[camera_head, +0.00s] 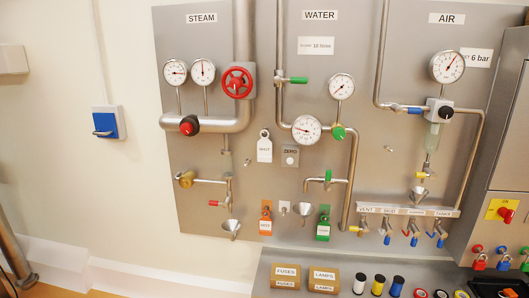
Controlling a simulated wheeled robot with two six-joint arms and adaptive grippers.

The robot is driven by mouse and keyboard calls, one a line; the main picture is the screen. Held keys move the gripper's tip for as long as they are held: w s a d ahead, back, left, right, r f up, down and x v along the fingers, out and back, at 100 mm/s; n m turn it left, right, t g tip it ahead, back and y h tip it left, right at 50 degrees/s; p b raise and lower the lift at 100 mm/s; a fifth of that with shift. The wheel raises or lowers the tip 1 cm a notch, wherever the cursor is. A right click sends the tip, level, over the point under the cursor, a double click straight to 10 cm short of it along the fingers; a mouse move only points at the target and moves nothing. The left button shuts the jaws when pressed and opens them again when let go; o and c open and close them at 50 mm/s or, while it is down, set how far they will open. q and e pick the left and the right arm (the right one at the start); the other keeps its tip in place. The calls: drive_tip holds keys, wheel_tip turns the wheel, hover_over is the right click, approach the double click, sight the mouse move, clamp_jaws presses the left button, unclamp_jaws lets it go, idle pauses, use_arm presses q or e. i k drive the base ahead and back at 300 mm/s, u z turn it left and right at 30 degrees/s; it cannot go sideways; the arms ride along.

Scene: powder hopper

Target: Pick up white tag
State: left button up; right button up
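A white tag (265,149) with short dark lettering hangs on the grey metal panel in the camera_head view. It is left of the panel's middle, below the WATER and STEAM pipework, just left of a small grey plate (290,156) marked ZERO. The tag hangs upright, with its narrow top uppermost. An orange tag (266,226) and a green tag (323,232) hang lower on the same panel. Neither of my grippers is in view, and nothing touches the white tag.
Pipes, gauges, a red handwheel (238,82) and valves stick out around the tag. Two labelled boxes (286,271) and several spools stand on the ledge below. A red switch (505,215) and padlocks are at the right.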

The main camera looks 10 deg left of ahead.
sight(264, 147)
drive_tip(key=z, duration=0.8)
drive_tip(key=i, duration=1.55)
drive_tip(key=u, duration=0.6)
